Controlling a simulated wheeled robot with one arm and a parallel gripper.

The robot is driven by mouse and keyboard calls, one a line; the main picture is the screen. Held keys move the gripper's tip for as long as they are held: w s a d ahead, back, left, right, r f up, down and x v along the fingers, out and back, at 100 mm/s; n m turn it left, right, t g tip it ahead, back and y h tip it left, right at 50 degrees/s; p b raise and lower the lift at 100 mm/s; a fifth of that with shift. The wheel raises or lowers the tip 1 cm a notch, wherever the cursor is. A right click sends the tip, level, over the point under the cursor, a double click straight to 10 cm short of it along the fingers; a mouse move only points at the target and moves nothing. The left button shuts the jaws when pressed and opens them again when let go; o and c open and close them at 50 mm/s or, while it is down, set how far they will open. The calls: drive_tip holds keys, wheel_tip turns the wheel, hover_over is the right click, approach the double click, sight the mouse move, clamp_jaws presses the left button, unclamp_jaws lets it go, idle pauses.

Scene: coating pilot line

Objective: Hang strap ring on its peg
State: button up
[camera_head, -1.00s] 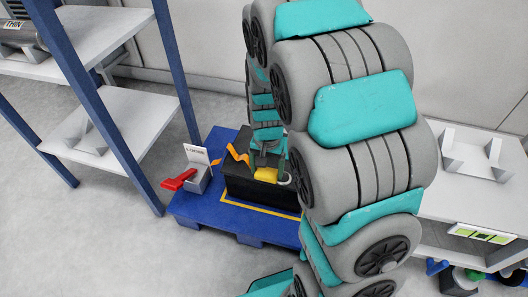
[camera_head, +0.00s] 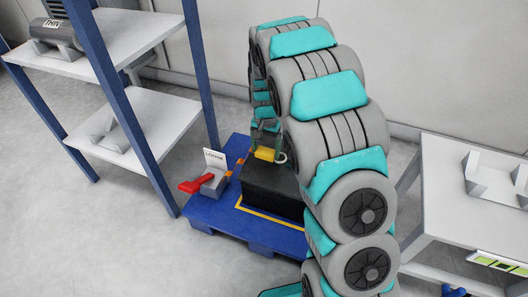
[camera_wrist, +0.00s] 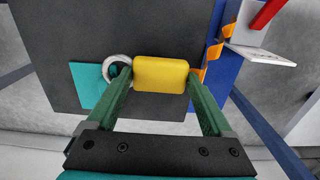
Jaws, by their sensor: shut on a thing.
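My gripper (camera_wrist: 157,84) is shut on a yellow grip block (camera_wrist: 160,72), one finger at each side of it. A pale metal ring (camera_wrist: 117,68) sits at the block's left end, beside the left finger. In the head view the yellow block (camera_head: 265,153) and the ring (camera_head: 281,157) show at my gripper, over the back part of a black box (camera_head: 272,188). The orange strap (camera_head: 229,173) shows only in short pieces left of the box. I cannot make out a peg in either view.
The box stands on a blue pallet (camera_head: 215,212) with a yellow line. A grey ratchet block (camera_head: 213,183) with a red lever (camera_head: 196,184) and a "LOOSE" sign (camera_head: 214,159) stands at its left. A shelf rack (camera_head: 150,120) stands left, a grey table (camera_head: 450,190) right.

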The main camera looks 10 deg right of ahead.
sight(264, 148)
drive_tip(key=shift+w+f, duration=0.1)
drive_tip(key=shift+w, duration=0.45)
drive_tip(key=shift+w+a+f, duration=0.1)
drive_tip(key=shift+w+f, duration=0.05)
drive_tip(key=shift+f, duration=0.65)
drive_tip(key=shift+w+f, duration=0.1)
drive_tip(key=shift+f, duration=0.65)
drive_tip(key=shift+f, duration=0.15)
drive_tip(key=o, duration=1.2)
drive_tip(key=shift+c, duration=0.2)
